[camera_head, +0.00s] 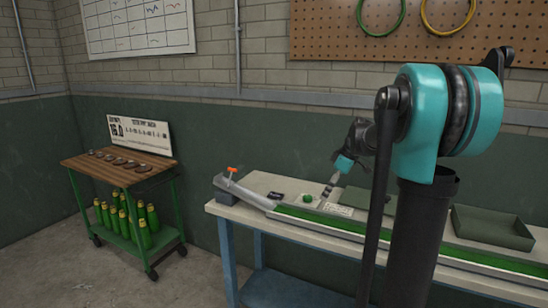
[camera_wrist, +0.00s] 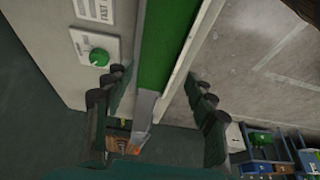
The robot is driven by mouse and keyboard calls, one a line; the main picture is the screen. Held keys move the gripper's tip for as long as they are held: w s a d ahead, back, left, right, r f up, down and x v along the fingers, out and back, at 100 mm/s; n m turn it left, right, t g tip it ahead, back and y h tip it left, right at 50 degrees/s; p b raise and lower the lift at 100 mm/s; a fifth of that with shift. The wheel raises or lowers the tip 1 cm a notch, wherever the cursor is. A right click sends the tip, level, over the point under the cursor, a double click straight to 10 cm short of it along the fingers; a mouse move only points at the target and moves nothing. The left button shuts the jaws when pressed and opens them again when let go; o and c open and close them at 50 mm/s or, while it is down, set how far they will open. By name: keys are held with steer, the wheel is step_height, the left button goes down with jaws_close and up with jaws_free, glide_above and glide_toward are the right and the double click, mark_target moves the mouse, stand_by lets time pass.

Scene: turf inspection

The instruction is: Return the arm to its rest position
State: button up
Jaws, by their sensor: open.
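My arm, teal and black, rises at the right in the head view and reaches over the bench. My gripper (camera_head: 329,188) is over the bench near the inclined ramp. In the wrist view my gripper (camera_wrist: 154,76) is open, its two dark fingers spread wide with nothing held between them. The green turf strip (camera_wrist: 166,45) passes under and between the fingers. My column hides part of the bench.
The bench (camera_head: 258,185) carries the turf strip (camera_head: 325,222), a grey ramp (camera_head: 247,194) and a dark green tray (camera_head: 492,228). A cart (camera_head: 119,167) with discs and green bottles stands left. Hoses hang on the pegboard (camera_head: 330,30). Floor between cart and bench is clear.

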steer(key=s+f+m+h, duration=0.1)
steer(key=s+f+m, duration=0.3)
steer(key=s, duration=0.5)
steer(key=s+f+m+t+h, duration=0.1)
steer(key=s+f+m, duration=0.3)
steer(key=s+f, duration=0.4)
steer(key=s+f+m+t+h, duration=0.1)
steer(key=s+f+m, duration=0.3)
steer(key=s, duration=0.7)
step_height(320, 180, down, 2)
steer(key=shift+s+a+m+h, duration=0.2)
steer(key=shift+m+h, duration=0.2)
steer(key=shift+h, duration=0.1)
steer(key=shift+c, duration=0.6)
